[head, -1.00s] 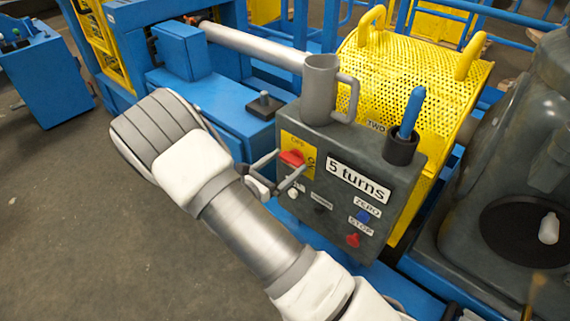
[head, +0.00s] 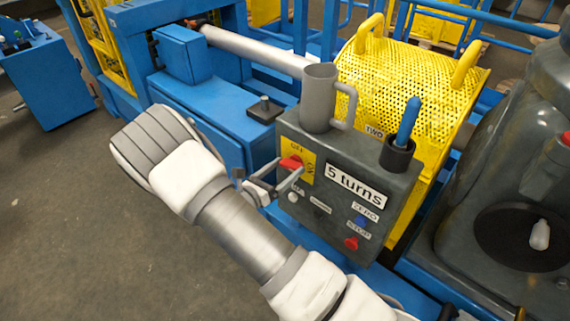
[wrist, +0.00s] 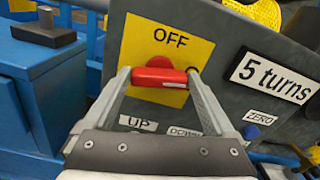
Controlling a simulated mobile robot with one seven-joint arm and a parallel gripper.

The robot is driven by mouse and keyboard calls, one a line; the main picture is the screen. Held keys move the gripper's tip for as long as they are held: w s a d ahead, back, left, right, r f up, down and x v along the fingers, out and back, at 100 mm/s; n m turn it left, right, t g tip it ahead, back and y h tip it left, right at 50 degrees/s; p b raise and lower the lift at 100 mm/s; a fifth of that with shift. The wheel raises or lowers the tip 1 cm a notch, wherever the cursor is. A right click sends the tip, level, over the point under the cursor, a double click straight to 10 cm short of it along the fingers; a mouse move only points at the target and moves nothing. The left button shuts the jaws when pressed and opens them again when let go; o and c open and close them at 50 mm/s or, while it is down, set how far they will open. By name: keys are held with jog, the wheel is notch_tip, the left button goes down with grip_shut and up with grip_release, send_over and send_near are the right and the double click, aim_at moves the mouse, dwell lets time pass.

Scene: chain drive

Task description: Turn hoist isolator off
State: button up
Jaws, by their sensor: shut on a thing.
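The hoist isolator is a red rotary handle (wrist: 159,76) on a yellow plate (wrist: 187,47) of the grey control box. In the wrist view the handle lies level across the picture, below the word OFF. In the head view the red handle (head: 291,163) shows at the box's upper left, with OFF above it and ON at its right. My gripper (wrist: 158,74) is shut on the handle, one finger at each end. In the head view my gripper (head: 286,178) reaches the box from the lower left. The wrist view does not clearly show the ON mark.
The box (head: 330,235) carries a "5 turns" sign (head: 355,186), a blue ZERO button (head: 362,221) and a red STOP button (head: 351,243). A grey mug (head: 318,100) and a holder with a blue pen-like tool (head: 409,120) stand on top. A yellow mesh guard (head: 410,85) is behind.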

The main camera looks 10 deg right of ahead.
jog(key=n+p, duration=0.3)
jog(key=shift+a+r+n, duration=0.1)
jog(key=shift+n, duration=0.3)
jog(key=n+p, duration=0.2)
jog(key=n, duration=0.1)
jog(key=n+p, duration=0.2)
jog(key=n, duration=0.2)
jog(key=shift+f, duration=0.2)
jog(key=shift+f+n+p, duration=0.2)
jog(key=shift+n+p, duration=0.45)
jog(key=shift+n, duration=1.65)
jog(key=o, duration=1.1)
jog(key=shift+c, duration=0.2)
jog(key=shift+a, duration=0.15)
